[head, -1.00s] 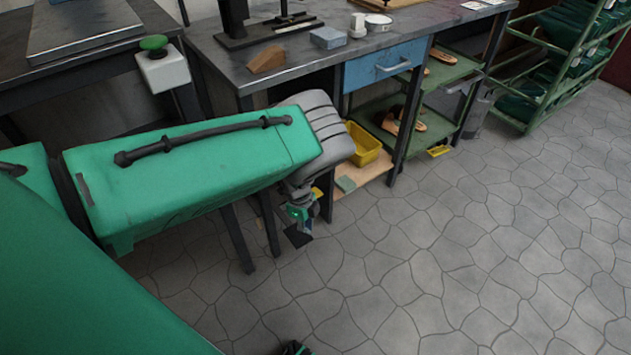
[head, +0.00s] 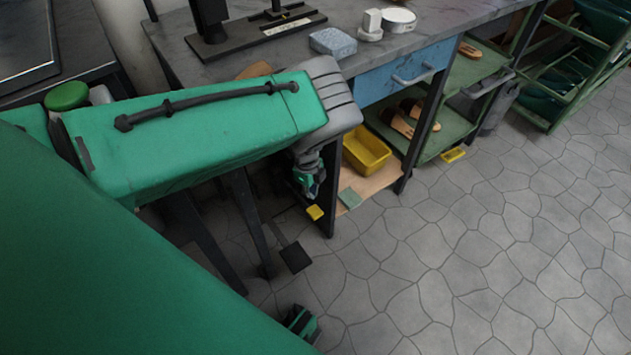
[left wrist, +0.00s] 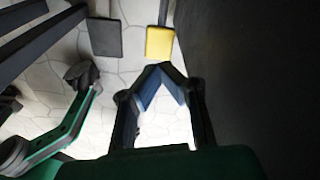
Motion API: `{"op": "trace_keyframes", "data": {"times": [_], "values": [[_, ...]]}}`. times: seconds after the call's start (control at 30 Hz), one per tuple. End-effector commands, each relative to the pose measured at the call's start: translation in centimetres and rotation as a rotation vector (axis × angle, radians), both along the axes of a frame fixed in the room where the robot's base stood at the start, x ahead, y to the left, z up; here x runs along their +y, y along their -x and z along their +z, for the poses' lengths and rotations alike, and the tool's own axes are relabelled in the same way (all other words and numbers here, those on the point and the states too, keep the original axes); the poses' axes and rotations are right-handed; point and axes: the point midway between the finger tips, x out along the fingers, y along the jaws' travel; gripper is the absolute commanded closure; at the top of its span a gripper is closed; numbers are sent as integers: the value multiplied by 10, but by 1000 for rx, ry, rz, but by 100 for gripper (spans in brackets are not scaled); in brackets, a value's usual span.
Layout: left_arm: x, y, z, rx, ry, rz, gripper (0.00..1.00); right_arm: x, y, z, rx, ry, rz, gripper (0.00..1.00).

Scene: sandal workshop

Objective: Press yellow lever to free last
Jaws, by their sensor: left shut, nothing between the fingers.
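The yellow lever (head: 315,212) is a small flat pedal low under the workbench, and it also shows in the left wrist view (left wrist: 160,42). My left gripper (head: 308,188) is just above and slightly left of it in the head view. In the left wrist view its fingertips (left wrist: 160,70) meet close to the pedal's near edge, with nothing between them. I cannot tell whether they touch the pedal. Part of my right gripper (head: 302,322) shows at the bottom of the head view; its fingers are not clear. I cannot make out a last.
A black pedal (head: 295,257) is left of the yellow one. A yellow bin (head: 366,150) and a green block (head: 350,198) are on the low shelf (head: 385,182). A green rack (head: 455,133) with sandals has another yellow pedal (head: 452,154). The stone floor to the right is clear.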

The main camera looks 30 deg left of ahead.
Motion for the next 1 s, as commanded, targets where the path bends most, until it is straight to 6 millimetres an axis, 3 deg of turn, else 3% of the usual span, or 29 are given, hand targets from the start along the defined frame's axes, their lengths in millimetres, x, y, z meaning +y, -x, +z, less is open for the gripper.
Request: {"op": "trace_keyframes", "data": {"times": [0.47, 1.0], "values": [[1, 1, -12, 1, 6, 1, 100, 0, 0, -6, 0, 0, 0, 60], [-4, 0, -70, 0, 5, 1, 100, 0, 0, -44, 0, 0, 0, 60]]}}
